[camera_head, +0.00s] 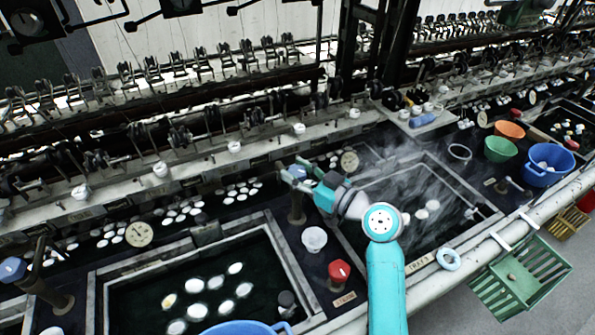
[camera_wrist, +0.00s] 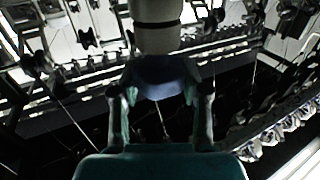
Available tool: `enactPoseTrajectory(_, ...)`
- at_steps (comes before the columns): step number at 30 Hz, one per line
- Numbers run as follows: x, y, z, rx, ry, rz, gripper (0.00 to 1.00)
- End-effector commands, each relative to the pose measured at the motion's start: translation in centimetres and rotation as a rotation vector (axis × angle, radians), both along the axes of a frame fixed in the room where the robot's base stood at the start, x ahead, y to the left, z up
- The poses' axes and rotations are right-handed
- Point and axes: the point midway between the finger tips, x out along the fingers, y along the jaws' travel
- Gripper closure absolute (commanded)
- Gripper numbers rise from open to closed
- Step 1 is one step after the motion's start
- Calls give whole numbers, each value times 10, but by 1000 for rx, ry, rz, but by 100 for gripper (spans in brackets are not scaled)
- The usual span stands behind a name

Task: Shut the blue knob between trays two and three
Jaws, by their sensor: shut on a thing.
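My gripper (camera_head: 297,178) is at the top of a brown post (camera_head: 297,208) between two dark water trays, the left tray (camera_head: 282,250) and the right tray (camera_head: 455,170). In the wrist view my gripper (camera_wrist: 160,100) has a finger on each side of the blue knob (camera_wrist: 160,76) and is shut on it. The sign by the right tray (camera_head: 420,263) seems to read TRAY 3. Another blue knob (camera_head: 12,269) tops a post at the far left.
A red knob (camera_head: 339,271) and a white cup (camera_head: 314,238) stand on the divider near my arm. Blue (camera_head: 545,172) and green (camera_head: 499,149) bowls are at the right. A green basket (camera_head: 518,285) hangs at the front edge. Steam rises over the right tray.

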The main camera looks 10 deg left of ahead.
Motion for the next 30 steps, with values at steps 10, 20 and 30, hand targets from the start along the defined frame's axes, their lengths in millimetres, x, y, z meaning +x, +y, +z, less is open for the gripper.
enactPoseTrajectory(10,-2,2,0,0,-1,-153,90)
enactPoseTrajectory(20,-2,2,0,0,-2,-355,90)
enactPoseTrajectory(30,-2,3,0,0,-1,-530,90)
